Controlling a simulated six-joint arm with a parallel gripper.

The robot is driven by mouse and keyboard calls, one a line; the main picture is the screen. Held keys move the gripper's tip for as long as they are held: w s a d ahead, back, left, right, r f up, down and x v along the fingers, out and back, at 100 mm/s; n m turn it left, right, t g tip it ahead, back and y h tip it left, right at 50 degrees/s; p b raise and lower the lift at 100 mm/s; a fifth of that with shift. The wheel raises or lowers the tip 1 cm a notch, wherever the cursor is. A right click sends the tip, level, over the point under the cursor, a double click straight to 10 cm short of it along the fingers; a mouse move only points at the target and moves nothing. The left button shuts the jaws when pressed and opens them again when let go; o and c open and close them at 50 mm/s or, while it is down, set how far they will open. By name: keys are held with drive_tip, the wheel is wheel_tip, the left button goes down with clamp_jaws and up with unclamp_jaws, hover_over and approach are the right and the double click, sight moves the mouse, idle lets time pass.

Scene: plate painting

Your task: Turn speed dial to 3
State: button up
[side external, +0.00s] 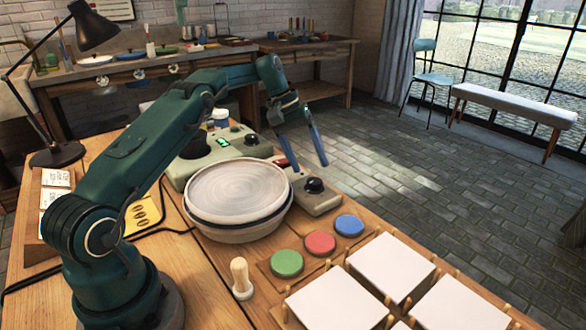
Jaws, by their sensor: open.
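A black dial (315,185) sits on a small grey-green control box (322,204) at the right of the turntable. Its pointer and any markings are too small to read. My gripper (309,166) is open and empty, pointing down, with its two fingers spread above and just behind this dial. I cannot tell whether a finger touches it. A second, larger dark knob (193,146) sits on the green machine housing (258,146) behind the turntable, beside a small lit green display (223,141) that I cannot read surely.
A round pale plate (237,188) lies on the turntable. Green (287,263), red (320,243) and blue (349,225) paint pads lie in front of the box. White square tiles (392,266) in pegged racks fill the front right. A wooden-handled stamp (241,278) stands at the front.

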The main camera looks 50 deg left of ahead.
sight(314, 180)
drive_tip(key=n, duration=1.1)
drive_tip(key=shift+s+n, duration=0.2)
drive_tip(key=shift+n, duration=0.2)
drive_tip(key=n, duration=0.6)
drive_tip(key=shift+s+d+r, duration=0.15)
drive_tip(key=shift+s+d, duration=0.1)
drive_tip(key=shift+s, duration=0.15)
drive_tip(key=shift+s+d+r+n+y, duration=0.1)
drive_tip(key=shift+s+n+y, duration=0.2)
drive_tip(key=shift+n, duration=0.7)
drive_tip(key=shift+s+d+r+n, duration=0.15)
drive_tip(key=shift+s+r+n, duration=0.05)
drive_tip(key=shift+n, duration=0.1)
drive_tip(key=shift+s+d+r, duration=0.1)
drive_tip(key=shift+r, duration=0.1)
drive_tip(key=shift+w+x, duration=0.1)
drive_tip(key=shift+x, duration=1.1)
drive_tip(key=shift+w+x, duration=0.15)
drive_tip(key=shift+x, duration=1)
